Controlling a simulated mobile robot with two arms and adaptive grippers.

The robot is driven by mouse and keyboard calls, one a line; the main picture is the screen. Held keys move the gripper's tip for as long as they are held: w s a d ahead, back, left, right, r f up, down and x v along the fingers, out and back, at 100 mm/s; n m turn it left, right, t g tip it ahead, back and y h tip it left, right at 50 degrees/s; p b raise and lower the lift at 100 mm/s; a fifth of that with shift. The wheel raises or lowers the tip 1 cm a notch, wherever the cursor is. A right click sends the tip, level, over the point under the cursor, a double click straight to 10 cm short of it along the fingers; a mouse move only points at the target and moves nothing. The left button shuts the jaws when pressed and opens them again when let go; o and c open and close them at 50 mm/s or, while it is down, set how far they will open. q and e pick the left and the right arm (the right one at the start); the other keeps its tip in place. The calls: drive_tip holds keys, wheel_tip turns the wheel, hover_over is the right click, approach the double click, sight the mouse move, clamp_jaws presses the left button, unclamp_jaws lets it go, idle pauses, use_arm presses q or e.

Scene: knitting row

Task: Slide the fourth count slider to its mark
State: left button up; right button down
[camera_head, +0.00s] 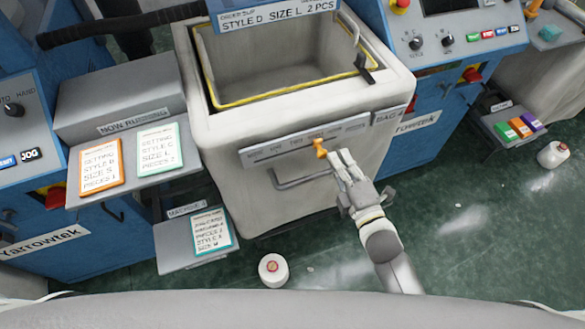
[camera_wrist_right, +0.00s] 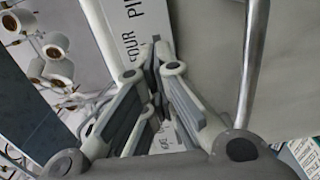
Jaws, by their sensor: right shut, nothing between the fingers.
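The count slider has an orange knob (camera_head: 319,147) on a pale labelled strip (camera_head: 268,151) along the front top of the white bin (camera_head: 225,160). The "BAG 4" label (camera_head: 387,117) is at the strip's right end. My right gripper (camera_head: 336,158) is shut and empty, its fingertips just right of and below the knob. I cannot tell whether they touch it. In the right wrist view the shut fingers (camera_wrist_right: 157,68) point at the strip (camera_wrist_right: 137,28), where "FOUR" is readable; the knob is not visible there. My left gripper is not in view.
A bar handle (camera_head: 300,180) sits below the strip, left of my right gripper. Blue machines (camera_head: 455,65) stand on both sides. Cards (camera_head: 100,166) lie on the left shelf.

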drive_tip(key=shift+s+a+r+b, duration=0.15)
drive_tip(key=shift+s+a+r, duration=0.2)
drive_tip(key=shift+a, duration=1.2)
drive_tip(key=shift+s+a+r+b, duration=0.15)
drive_tip(key=shift+s+a, duration=0.35)
drive_tip(key=shift+a, duration=1.1)
drive_tip(key=shift+s+a+r+b, duration=0.2)
drive_tip(key=shift+s+a, duration=0.2)
drive_tip(key=shift+a, duration=1.15)
drive_tip(key=shift+d, duration=0.2)
drive_tip(key=shift+w+d+p, duration=0.1)
drive_tip(key=shift+d+p, duration=0.2)
drive_tip(key=shift+d, duration=0.05)
drive_tip(key=p, duration=0.1)
approach(297, 145)
drive_tip(key=shift+s+f+y, duration=0.3)
drive_tip(key=shift+s+f, duration=0.45)
drive_tip(key=shift+s, duration=0.15)
